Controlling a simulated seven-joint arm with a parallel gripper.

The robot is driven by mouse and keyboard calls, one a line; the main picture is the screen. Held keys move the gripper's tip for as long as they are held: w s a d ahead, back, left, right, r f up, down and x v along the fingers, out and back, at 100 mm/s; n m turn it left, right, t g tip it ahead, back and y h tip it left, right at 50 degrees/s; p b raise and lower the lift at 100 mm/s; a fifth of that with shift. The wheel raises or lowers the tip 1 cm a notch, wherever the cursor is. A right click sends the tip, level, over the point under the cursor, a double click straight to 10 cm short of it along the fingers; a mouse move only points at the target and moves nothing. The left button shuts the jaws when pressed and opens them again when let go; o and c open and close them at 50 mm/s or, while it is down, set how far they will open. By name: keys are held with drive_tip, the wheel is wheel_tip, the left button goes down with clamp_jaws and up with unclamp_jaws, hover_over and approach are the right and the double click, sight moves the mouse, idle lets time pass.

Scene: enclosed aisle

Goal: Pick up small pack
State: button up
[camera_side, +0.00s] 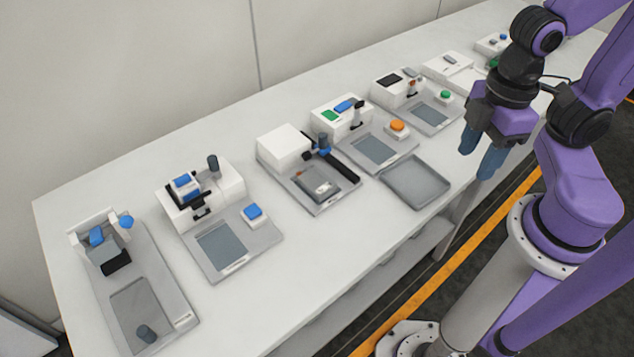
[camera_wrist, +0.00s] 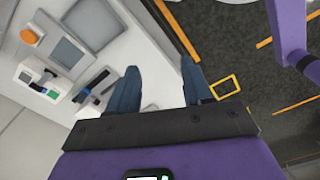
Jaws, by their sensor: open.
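A small grey pack (camera_side: 317,182) lies flat on the grey plate of the middle station, in front of a white box. It is the likeliest small pack in the side view; I cannot make it out in the wrist view. My gripper (camera_side: 477,161) is open and empty, with its blue fingers pointing down near the bench's front edge. It is well to the right of the pack and apart from it. In the wrist view my gripper (camera_wrist: 160,78) has its two fingers spread, with bench edge and dark floor beyond them.
A shallow empty grey tray (camera_side: 415,180) lies near the front edge, between the pack and my gripper. A black bar (camera_side: 342,167) lies close beside the pack. Stations with an orange button (camera_side: 398,126) and a blue button (camera_side: 253,212) flank it. The long white bench (camera_side: 335,240) has bare patches in front.

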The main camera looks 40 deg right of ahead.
drive_tip(key=o, duration=0.7)
drive_tip(key=m, duration=1.3)
hover_over(318, 182)
drive_tip(key=f, duration=1.7)
drive_tip(key=shift+s+a+f, duration=0.1)
drive_tip(key=shift+s+a, duration=0.05)
drive_tip(key=shift+s, duration=0.05)
drive_tip(key=shift+w+d+f, duration=0.1)
drive_tip(key=shift+f, duration=1.3)
drive_tip(key=shift+w+d+f, duration=0.1)
drive_tip(key=shift+f, duration=1.25)
